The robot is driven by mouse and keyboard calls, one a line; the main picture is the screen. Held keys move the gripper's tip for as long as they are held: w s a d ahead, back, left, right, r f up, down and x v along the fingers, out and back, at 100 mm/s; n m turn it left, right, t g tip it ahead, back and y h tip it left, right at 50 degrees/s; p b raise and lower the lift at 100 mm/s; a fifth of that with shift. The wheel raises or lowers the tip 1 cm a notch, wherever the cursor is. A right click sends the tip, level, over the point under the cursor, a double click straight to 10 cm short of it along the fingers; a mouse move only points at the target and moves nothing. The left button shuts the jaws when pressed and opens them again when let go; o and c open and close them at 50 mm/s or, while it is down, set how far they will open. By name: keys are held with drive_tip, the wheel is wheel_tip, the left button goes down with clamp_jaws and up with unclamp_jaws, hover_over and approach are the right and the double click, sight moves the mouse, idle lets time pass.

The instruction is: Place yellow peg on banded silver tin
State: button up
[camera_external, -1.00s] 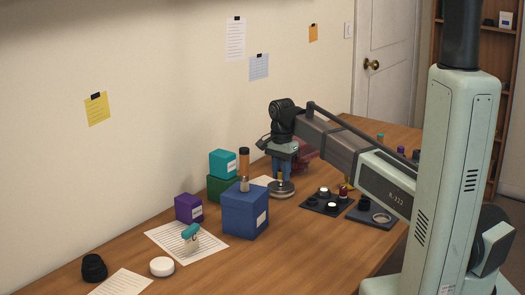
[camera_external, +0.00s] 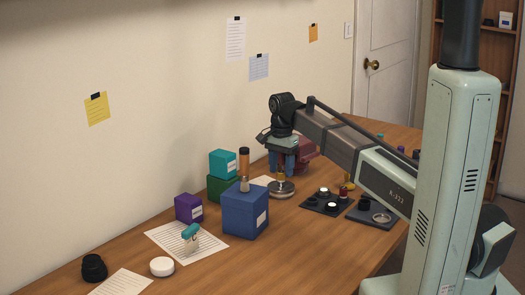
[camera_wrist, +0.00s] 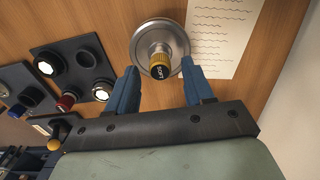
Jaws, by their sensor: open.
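The yellow peg (camera_external: 281,180) stands upright on the silver tin (camera_external: 281,191), near the tin's middle. My gripper (camera_external: 282,170) is open just above the tin. Its two blue fingers are apart on either side of the peg, with gaps visible in the wrist view. The peg's lower end is partly hidden by its top in the wrist view.
Dark trays (camera_external: 327,201) with several lens parts lie to the right. A written sheet (camera_wrist: 222,35) lies beside the tin. Teal, green and purple boxes stand farther left.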

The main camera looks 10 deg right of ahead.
sight(281, 172)
wheel_tip(281, 172, up, 10)
idle(0.5)
